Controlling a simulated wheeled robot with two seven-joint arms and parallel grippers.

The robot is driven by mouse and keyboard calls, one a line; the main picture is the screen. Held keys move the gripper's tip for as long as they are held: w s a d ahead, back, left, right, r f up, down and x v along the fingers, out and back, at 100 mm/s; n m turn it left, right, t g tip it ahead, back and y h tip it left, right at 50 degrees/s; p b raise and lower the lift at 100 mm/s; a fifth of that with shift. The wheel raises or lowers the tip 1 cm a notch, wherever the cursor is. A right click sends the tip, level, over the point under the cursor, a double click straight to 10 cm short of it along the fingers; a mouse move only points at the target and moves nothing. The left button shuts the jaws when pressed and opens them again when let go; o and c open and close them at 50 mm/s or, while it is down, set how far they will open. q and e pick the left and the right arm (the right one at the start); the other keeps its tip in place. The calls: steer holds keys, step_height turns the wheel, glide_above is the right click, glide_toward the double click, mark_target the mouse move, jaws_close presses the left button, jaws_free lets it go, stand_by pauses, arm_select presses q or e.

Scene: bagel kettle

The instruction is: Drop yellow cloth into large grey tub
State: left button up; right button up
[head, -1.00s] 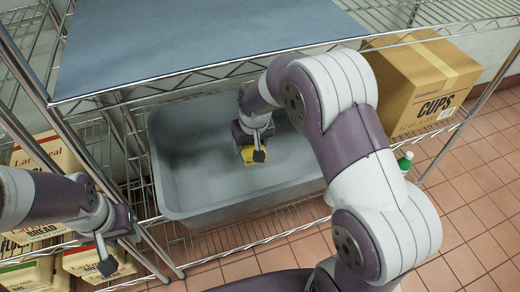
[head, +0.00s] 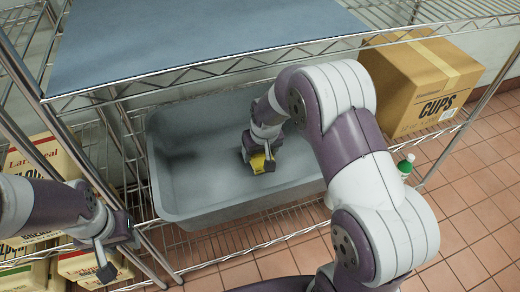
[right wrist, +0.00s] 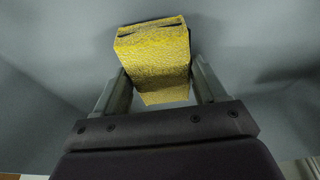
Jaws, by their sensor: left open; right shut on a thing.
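The yellow cloth (head: 257,163) is a small folded block held inside the large grey tub (head: 182,190). My right gripper (head: 262,158) reaches down into the tub and is shut on the cloth. In the right wrist view the cloth (right wrist: 153,55) sits between the two fingers (right wrist: 158,88), with grey tub surface behind it. I cannot tell whether the cloth touches the tub floor. My left gripper (head: 105,262) is open and empty, outside the tub at the lower left.
The tub stands on a wire shelf (head: 235,245) under a higher shelf with a blue-grey sheet (head: 200,40). A cardboard cups box (head: 420,85) and a green-capped bottle (head: 405,165) are right of the tub. Flour bags (head: 30,160) stand at the left.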

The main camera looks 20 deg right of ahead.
mark_target(262, 159)
steer(key=o, duration=0.9)
steer(key=shift+f, duration=0.1)
steer(key=shift+o, duration=0.2)
steer(key=p+v, duration=0.1)
steer(key=v, duration=0.3)
steer(key=p+v, duration=0.1)
steer(key=v, duration=0.3)
steer(key=shift+w+p, duration=0.2)
steer(key=shift+p, duration=0.2)
steer(key=shift+s+r, duration=0.1)
steer(key=shift+r, duration=0.3)
